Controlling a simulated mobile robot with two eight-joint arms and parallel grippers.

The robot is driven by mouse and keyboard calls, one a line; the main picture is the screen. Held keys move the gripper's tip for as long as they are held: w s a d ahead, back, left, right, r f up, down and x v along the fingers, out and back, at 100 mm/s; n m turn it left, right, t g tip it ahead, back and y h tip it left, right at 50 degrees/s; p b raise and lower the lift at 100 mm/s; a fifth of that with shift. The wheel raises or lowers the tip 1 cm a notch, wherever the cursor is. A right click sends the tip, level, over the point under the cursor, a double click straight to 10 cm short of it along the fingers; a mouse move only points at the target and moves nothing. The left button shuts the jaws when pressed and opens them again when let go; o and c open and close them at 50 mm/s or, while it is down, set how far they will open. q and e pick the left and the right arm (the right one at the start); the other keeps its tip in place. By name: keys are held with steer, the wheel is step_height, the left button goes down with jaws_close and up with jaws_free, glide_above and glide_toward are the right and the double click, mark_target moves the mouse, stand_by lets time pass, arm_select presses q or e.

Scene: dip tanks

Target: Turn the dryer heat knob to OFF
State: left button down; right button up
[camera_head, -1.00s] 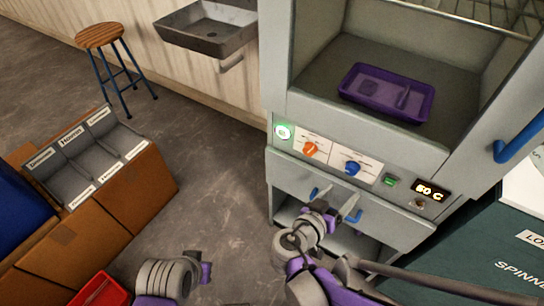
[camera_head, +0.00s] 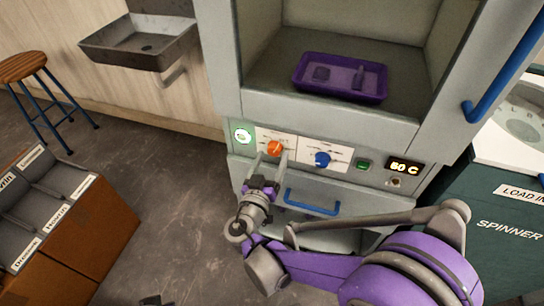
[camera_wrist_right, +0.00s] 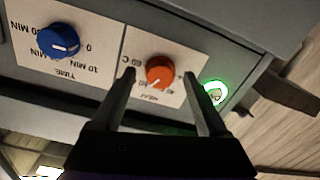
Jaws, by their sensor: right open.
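The dryer (camera_head: 330,130) stands in the middle of the head view. Its orange heat knob (camera_head: 275,148) is on the front panel; in the right wrist view the knob (camera_wrist_right: 159,72) shows a white pointer mark, and the plate around it reads HEAT. My right gripper (camera_head: 271,163) is open in front of the heat knob. In the right wrist view its fingers (camera_wrist_right: 158,77) stand to either side of the knob, with no clear contact. The exact knob setting is hard to read. My left gripper is not in view.
The blue time knob (camera_head: 322,159) sits right of the heat knob, then a green switch (camera_head: 362,164) and a 60 C display (camera_head: 404,166). A purple tray (camera_head: 340,78) lies in the dryer chamber. A blue drawer handle (camera_head: 312,203) is below. The spinner (camera_head: 500,215) stands at right.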

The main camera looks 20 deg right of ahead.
steer(key=shift+x, duration=0.75)
jaws_close()
